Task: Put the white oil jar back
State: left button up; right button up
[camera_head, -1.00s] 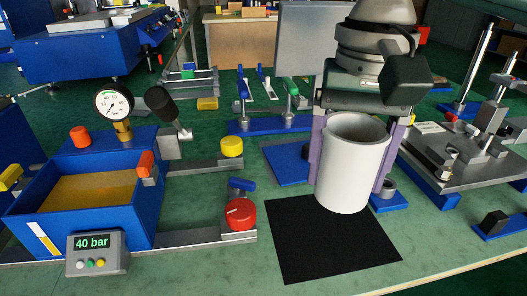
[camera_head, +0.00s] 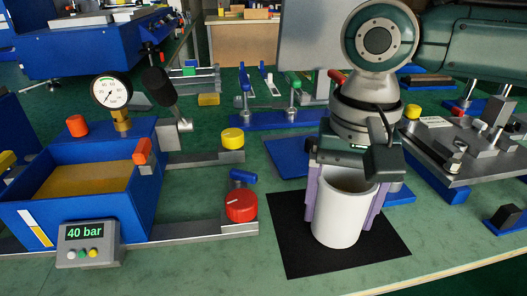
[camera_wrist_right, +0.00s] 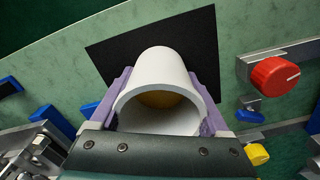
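The white oil jar (camera_head: 336,218) is an upright open cylinder over the black mat (camera_head: 300,256), with its base at or very close to the mat. My right gripper (camera_head: 342,208) comes from above, its purple fingers pressed against opposite sides of the jar. In the right wrist view the jar (camera_wrist_right: 166,62) sits between the fingers, with a yellowish bottom inside, and the mat (camera_wrist_right: 112,50) lies beyond it. Whether the base touches the mat is hard to tell. My left gripper is not in view.
A blue press unit with an amber basin (camera_head: 85,185), a gauge (camera_head: 111,92) and a 40 bar display (camera_head: 86,233) stands left. A red knob (camera_head: 241,205) is left of the mat. A metal fixture plate (camera_head: 455,150) is at right. The bench's front edge is close.

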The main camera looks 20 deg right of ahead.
jog(key=shift+o, duration=1.4)
notch_tip(320, 180, up, 12)
jog(key=p, duration=0.4)
jog(key=shift+r, duration=0.15)
